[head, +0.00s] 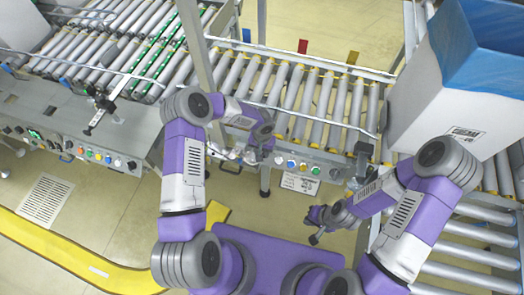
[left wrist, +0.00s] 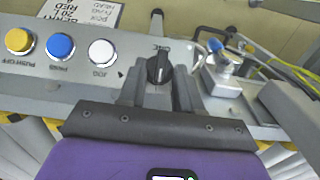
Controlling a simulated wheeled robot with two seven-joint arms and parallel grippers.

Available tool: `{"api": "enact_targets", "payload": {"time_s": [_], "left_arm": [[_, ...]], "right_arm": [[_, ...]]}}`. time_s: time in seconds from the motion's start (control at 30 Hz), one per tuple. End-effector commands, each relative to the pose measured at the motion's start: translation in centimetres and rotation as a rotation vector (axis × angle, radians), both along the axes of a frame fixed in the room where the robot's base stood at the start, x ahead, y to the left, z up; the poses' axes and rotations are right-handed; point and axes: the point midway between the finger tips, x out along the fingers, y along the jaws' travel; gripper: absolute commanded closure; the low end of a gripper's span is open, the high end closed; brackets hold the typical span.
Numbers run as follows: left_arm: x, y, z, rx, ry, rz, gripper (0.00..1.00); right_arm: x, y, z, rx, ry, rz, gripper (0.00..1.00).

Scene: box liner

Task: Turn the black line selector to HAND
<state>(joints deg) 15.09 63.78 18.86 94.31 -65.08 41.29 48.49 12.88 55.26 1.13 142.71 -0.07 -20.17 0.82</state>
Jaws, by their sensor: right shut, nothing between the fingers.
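The black selector (left wrist: 158,69) is a round knob with a raised grip on the grey control panel (left wrist: 120,78), which appears upside down in the left wrist view. A pale mark shows on its grip; the lettering beside it is too small to read surely. My left gripper (left wrist: 157,85) is open, with one finger to each side of the knob and apart from it, as far as I can tell. In the head view my left gripper (head: 250,155) is at the panel's left end and hides the selector. My right gripper (head: 316,225) is shut and empty, away from the panel.
White (left wrist: 101,52), blue (left wrist: 60,46) and yellow (left wrist: 19,41) buttons line the panel beside the selector. A metal fitting (left wrist: 222,72) stands on its other side. Roller conveyors (head: 310,95) lie behind the panel. A large white box with a blue liner (head: 450,85) stands at right.

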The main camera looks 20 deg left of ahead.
Motion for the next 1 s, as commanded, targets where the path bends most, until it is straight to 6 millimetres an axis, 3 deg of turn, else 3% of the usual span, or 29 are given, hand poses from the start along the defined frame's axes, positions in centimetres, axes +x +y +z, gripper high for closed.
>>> {"api": "enact_targets", "payload": {"time_s": [0.07,0.47,1.0], "left_arm": [[0.0,0.0,0.0,0.000,0.001,0.000,0.97],[0.0,0.3,0.0,-0.057,0.003,0.068,0.97],[-0.3,1.1,-0.3,-0.344,0.015,0.396,0.97]], "right_arm": [[0.0,0.0,0.0,0.000,0.000,0.000,1.00],[0.0,0.0,-0.4,0.000,0.000,0.000,1.00],[0.0,0.0,-1.0,0.000,0.000,0.000,1.00]]}}
